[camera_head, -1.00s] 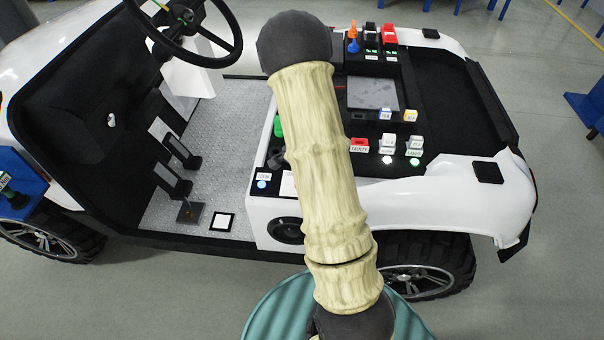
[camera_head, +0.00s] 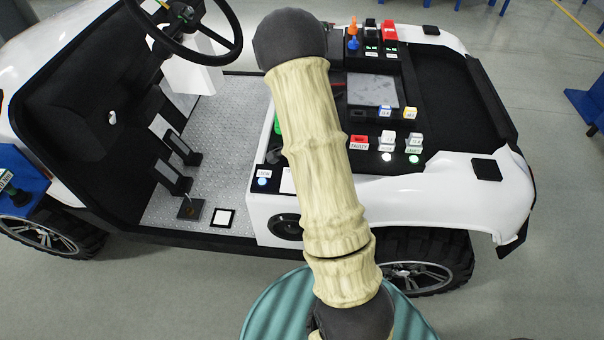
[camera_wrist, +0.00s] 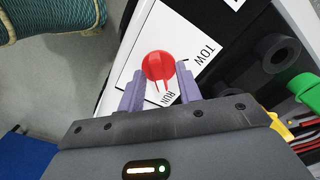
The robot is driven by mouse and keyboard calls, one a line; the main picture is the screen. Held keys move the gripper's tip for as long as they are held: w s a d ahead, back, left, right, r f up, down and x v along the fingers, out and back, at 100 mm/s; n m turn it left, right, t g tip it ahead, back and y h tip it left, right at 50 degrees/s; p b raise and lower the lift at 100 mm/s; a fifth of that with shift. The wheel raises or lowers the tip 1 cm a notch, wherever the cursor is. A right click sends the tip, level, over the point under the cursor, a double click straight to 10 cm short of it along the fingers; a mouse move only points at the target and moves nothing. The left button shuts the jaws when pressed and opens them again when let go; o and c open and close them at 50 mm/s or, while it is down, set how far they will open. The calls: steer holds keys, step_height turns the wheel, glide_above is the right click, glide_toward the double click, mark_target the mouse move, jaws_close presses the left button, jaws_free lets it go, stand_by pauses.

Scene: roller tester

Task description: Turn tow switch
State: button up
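The tow switch is a red round knob (camera_wrist: 158,65) with a raised ridge, on a white plate (camera_wrist: 184,38) marked TOW and RUN. Its ridge points towards the RUN mark in the wrist view. My gripper (camera_wrist: 159,77) has its two purple fingers apart, one on each side of the knob's lower part. A gap seems to show between the fingers and the knob; whether either touches is unclear. In the head view my arm hides the gripper and the knob; only an edge of a white plate (camera_head: 287,181) shows beside the arm.
A dark round socket (camera_wrist: 277,53), a green part (camera_wrist: 304,86) and red wires lie right of the plate in the wrist view. In the head view a blue-lit button (camera_head: 262,181) sits left of my arm, and a panel of labelled buttons (camera_head: 387,140) lies right of it.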

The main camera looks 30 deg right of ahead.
step_height(320, 180, up, 17)
steer(key=p, duration=0.1)
steer(key=shift+r, duration=0.2)
stand_by(0.5)
stand_by(0.3)
steer(key=s+a+r+n+t+p, duration=0.1)
steer(key=s+a+r+n+p, duration=0.1)
steer(key=s+a+n, duration=0.4)
steer(key=s+a+r+n+t+p, duration=0.1)
steer(key=s+a+r+n+p, duration=0.1)
steer(key=s+a+n, duration=0.4)
steer(key=a+n, duration=0.1)
steer(key=n, duration=0.3)
steer(key=shift+s+a+r+t+p, duration=0.3)
steer(key=shift+r, duration=0.05)
